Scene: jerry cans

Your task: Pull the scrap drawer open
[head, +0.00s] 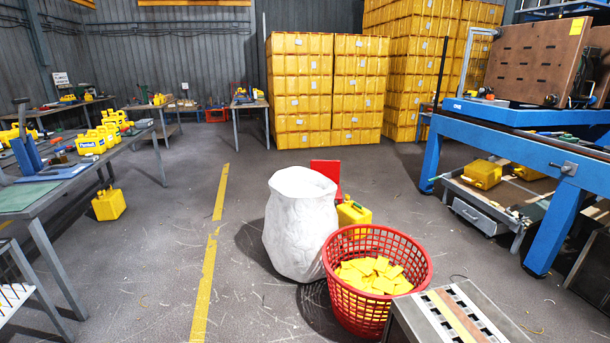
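A grey metal drawer (475,216) with a pale handle on its front sits low under the blue machine (500,134) at the right. I take it as the scrap drawer, though no label is readable. Its front faces toward the lower left, and it looks shut, though it is small and far off. A yellow jerry can (483,174) rests on the shelf above it. Neither of my grippers is in view.
A red basket (366,309) of yellow scraps, a white sack (298,222) and a grey slatted bench (462,318) stand in front. A blue machine leg (556,222) is right of the drawer. Floor (440,235) left of the drawer is clear.

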